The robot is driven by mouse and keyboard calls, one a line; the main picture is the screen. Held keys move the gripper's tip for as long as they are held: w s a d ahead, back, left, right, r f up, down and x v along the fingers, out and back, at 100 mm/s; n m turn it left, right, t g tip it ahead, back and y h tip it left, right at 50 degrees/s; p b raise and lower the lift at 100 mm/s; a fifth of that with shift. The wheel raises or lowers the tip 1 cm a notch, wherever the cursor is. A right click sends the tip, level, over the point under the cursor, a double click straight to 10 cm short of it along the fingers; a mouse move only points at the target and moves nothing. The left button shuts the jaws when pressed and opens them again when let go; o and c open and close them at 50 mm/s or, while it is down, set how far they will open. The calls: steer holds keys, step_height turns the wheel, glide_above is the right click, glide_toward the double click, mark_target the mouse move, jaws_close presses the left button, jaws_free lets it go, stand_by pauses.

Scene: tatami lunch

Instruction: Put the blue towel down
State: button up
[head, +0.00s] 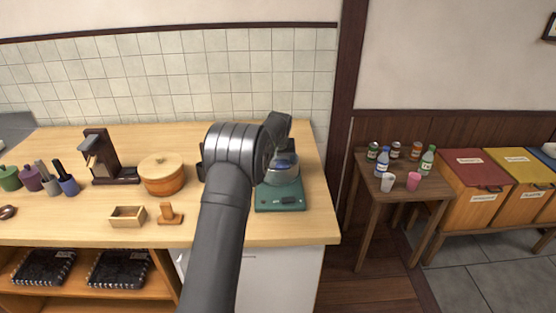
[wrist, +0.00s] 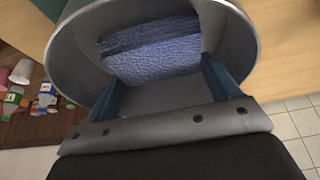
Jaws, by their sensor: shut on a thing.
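The blue towel (wrist: 150,50) is a textured blue bundle inside a round grey bowl (wrist: 236,32) in the wrist view. My gripper (wrist: 162,80) has its two blue fingers at either side of the towel's near end, and it is shut on the towel. In the head view my gripper (head: 281,150) points down into the bowl (head: 284,176), which stands on a green scale (head: 280,199) at the right of the counter. A little blue shows there, but my wrist hides most of the towel. I cannot tell whether the towel touches the bowl's bottom.
The wooden counter (head: 110,232) also holds a round lidded wooden pot (head: 162,175), a small open box (head: 127,216), a wooden stand (head: 170,214) and a dark brown machine (head: 101,157). A side table (head: 405,190) with bottles and cups stands right, beyond a gap.

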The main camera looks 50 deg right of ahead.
steer(key=shift+f, duration=0.15)
steer(key=o, duration=0.7)
steer(key=v, duration=1.2)
